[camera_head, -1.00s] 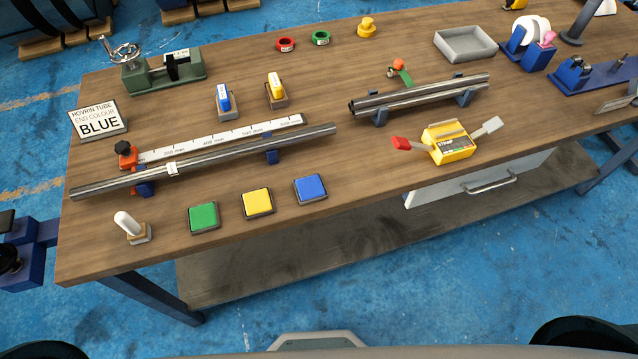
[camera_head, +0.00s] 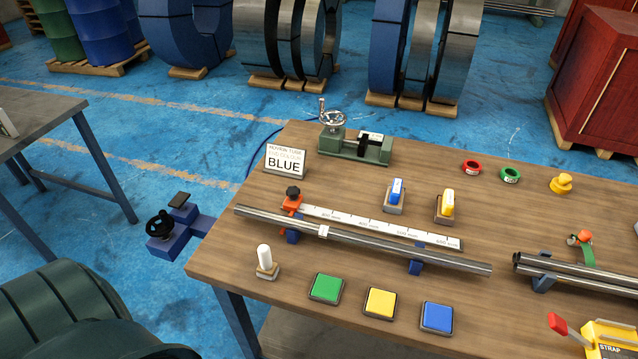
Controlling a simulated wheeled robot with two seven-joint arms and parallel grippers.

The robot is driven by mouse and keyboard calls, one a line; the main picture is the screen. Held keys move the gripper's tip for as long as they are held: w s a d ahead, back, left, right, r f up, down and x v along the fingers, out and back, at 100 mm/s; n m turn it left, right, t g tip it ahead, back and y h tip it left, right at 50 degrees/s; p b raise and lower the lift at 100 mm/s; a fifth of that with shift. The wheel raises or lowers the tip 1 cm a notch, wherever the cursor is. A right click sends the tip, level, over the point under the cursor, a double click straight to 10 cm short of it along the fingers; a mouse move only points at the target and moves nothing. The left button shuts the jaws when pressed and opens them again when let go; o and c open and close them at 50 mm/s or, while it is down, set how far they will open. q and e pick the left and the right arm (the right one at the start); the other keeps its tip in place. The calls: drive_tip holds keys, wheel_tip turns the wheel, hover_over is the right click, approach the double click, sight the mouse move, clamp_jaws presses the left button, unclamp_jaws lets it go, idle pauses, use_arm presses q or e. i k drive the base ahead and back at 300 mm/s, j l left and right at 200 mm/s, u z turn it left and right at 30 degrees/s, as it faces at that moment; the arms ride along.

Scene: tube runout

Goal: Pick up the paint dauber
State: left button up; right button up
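The paint dauber (camera_head: 265,256) appears to be the small white round-topped piece standing upright in a small wooden block at the front left of the workbench (camera_head: 225,262). Nothing touches it from above. Neither of my grippers is in view. Green (camera_head: 326,288), yellow (camera_head: 380,303) and blue (camera_head: 437,318) pads lie in a row to its right. A sign reading BLUE (camera_head: 285,161) stands behind it.
A long steel tube (camera_head: 390,246) lies on blue supports behind the pads, beside a white scale (camera_head: 380,228). A blue vise-like fixture (camera_head: 180,232) sticks out at the bench's left end. The bench top around the dauber is clear.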

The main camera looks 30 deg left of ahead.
sight(266, 268)
drive_tip(key=u, duration=1.4)
